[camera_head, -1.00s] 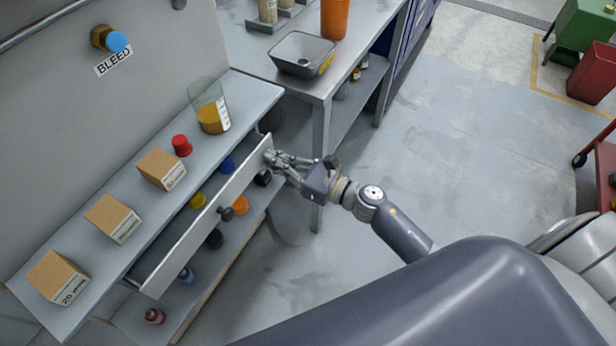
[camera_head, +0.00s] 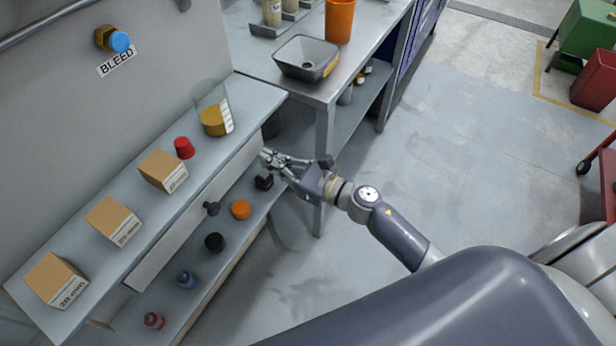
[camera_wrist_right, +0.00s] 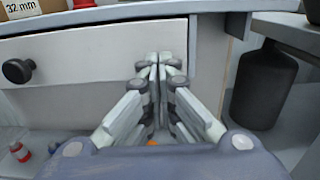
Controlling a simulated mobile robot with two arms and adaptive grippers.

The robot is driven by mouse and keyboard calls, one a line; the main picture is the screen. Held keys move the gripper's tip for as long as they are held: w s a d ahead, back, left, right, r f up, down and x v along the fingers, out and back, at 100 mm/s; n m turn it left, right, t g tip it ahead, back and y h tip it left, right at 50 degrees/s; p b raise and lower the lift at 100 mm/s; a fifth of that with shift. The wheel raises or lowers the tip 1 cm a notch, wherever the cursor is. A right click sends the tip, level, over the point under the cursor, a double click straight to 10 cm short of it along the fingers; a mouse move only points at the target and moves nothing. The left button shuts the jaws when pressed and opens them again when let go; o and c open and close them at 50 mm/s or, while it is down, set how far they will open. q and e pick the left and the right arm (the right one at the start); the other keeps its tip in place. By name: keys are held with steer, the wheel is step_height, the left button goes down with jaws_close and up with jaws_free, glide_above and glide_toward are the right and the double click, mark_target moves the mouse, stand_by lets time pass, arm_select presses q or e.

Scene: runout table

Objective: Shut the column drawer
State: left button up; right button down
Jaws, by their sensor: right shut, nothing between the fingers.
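The column drawer (camera_head: 187,230) is a long white front with a dark round knob (camera_head: 211,208), under the grey shelf top. In the head view its front sits in line with the shelf edge and no drawer inside shows. In the right wrist view the drawer front (camera_wrist_right: 92,62) fills the upper left, with its knob (camera_wrist_right: 17,71) at the far left. My right gripper (camera_head: 266,156) is shut and empty, with its fingertips at the right end of the drawer front. The right wrist view shows the shut fingers (camera_wrist_right: 158,66) against or just before the front. My left gripper is not in view.
Small boxes (camera_head: 112,221), a red cap (camera_head: 184,148) and a beaker (camera_head: 212,115) stand on the shelf top. Several caps and bottles, including an orange cap (camera_head: 240,209), sit on the lower shelf. A metal bench (camera_head: 318,92) stands at the right. Open floor lies beyond.

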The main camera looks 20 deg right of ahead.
steer(key=v, duration=1)
steer(key=s+d+f+m+g+h, duration=0.1)
steer(key=s+d+f+m+h, duration=0.2)
steer(key=f+m, duration=0.7)
steer(key=s+d+f+m+g+h, duration=0.1)
steer(key=s+d+f+m+h, duration=0.25)
steer(key=f+m, duration=0.6)
steer(key=s+d+f+m+g+h, duration=0.25)
steer(key=f+m, duration=0.35)
steer(key=f, duration=0.8)
steer(key=s+a+f+m+g, duration=0.1)
steer(key=s+f+m+g, duration=0.2)
steer(key=s, duration=0.7)
steer(key=s+a+f+m+g+h, duration=0.1)
steer(key=s+f+m+g, duration=0.1)
steer(key=s+f+m, duration=0.5)
steer(key=s+a+f+m+g+h, duration=0.1)
steer(key=s+f+m+g, duration=0.2)
steer(key=s, duration=0.9)
step_height(320, 180, down, 4)
steer(key=shift+s+r+m+g, duration=0.1)
steer(key=shift+s+m+g, duration=0.3)
steer(key=shift+m, duration=0.85)
steer(key=shift+a, duration=0.1)
